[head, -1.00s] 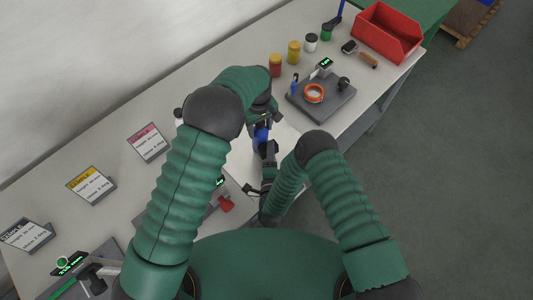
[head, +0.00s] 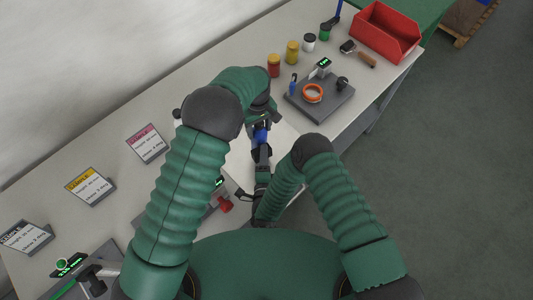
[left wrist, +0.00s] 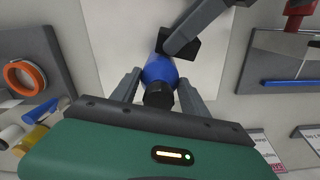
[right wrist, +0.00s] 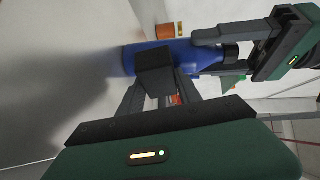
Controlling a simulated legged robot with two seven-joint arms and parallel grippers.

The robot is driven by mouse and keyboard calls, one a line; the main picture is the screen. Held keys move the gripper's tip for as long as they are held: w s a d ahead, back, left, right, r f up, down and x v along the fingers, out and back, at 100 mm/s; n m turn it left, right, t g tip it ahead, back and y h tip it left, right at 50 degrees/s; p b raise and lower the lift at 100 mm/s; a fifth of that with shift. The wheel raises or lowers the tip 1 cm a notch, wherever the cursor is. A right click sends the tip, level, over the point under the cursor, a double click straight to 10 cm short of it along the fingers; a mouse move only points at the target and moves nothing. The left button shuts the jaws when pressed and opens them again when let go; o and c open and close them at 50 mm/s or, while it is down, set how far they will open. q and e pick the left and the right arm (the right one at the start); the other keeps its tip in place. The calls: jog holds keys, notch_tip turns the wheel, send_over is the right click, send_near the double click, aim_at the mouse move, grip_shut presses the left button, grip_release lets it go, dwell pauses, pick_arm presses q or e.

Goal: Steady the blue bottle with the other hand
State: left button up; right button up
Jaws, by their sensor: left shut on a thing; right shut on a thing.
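The blue bottle (head: 261,136) with a black cap stands over a pale mat at the middle of the bench, partly hidden by my grippers in the head view. My left gripper (head: 262,122) is shut on it near the cap; in the left wrist view the bottle (left wrist: 158,68) sits between the fingers. My right gripper (head: 262,152) is shut on the bottle's body from the near side, lower than the left one. In the right wrist view the bottle (right wrist: 190,52) lies across the fingers, and the left gripper (right wrist: 265,45) is at its cap end.
A grey station (head: 322,100) with an orange tape ring (head: 313,93) is to the right. Several small jars stand behind it. A red bin (head: 387,34) is at the far right. Sample cards (head: 90,185) stand at the left. A red-knobbed device (head: 225,204) is near the bench's front.

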jog(key=shift+s+d, duration=0.65)
jog(key=shift+s, duration=0.35)
jog(key=shift+s+d, duration=0.6)
jog(key=shift+s, duration=0.4)
jog(key=shift+s+d, duration=0.65)
jog(key=shift+s, duration=0.35)
pick_arm(q)
jog(key=o, duration=1.5)
jog(key=shift+c, duration=0.2)
notch_tip(320, 180, up, 12)
jog(key=shift+w, duration=0.1)
jog(key=shift+f, duration=0.1)
